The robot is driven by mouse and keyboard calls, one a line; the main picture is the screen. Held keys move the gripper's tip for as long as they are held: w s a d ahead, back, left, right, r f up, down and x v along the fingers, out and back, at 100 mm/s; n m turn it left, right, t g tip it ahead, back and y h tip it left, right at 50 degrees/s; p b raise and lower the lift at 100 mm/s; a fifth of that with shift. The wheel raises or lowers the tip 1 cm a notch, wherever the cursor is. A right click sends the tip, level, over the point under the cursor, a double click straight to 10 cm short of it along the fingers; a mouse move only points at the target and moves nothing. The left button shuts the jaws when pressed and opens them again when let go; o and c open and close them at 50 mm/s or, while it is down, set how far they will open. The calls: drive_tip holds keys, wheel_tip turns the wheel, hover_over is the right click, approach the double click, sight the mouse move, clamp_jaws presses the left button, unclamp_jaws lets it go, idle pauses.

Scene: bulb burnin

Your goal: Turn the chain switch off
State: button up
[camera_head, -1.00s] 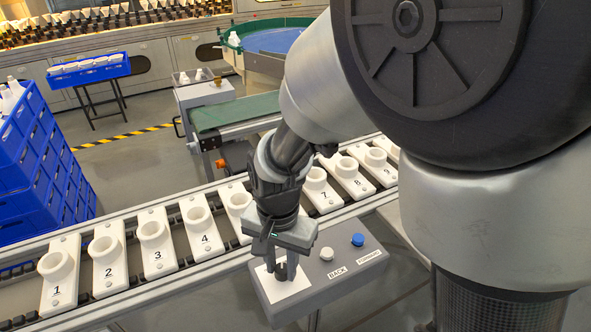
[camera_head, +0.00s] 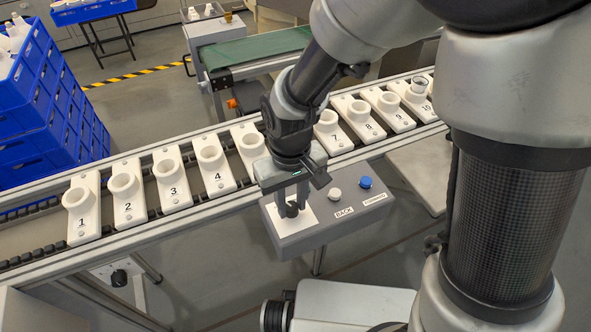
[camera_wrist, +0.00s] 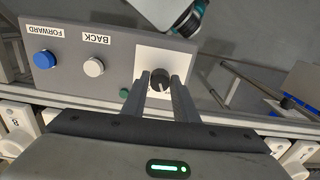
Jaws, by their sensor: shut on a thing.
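A grey control box (camera_head: 330,222) stands at the front edge of the conveyor. On its white plate (camera_head: 307,217) sits a dark rotary knob, which I take to be the chain switch. My gripper (camera_head: 290,209) points down at this plate, and its fingers largely hide the knob in the head view. In the wrist view the knob (camera_wrist: 160,79) shows between the two fingertips (camera_wrist: 161,86), with a pale pointer mark on it. My gripper is shut on the knob. No on or off marking can be read.
Beside the knob are a white button (camera_head: 335,195) labelled BACK and a blue button (camera_head: 365,182) labelled FORWARD. Numbered white holders (camera_head: 173,190) line the conveyor behind. A second dark knob (camera_head: 119,278) is below the conveyor at left. Blue crates (camera_head: 40,120) stand far left.

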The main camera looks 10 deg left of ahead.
sight(291, 207)
drive_tip(key=shift+n, duration=0.9)
drive_tip(key=o, duration=1.1)
drive_tip(key=shift+c, duration=0.2)
wheel_tip(291, 207, up, 18)
drive_tip(key=p, duration=0.5)
drive_tip(key=shift+f, duration=0.25)
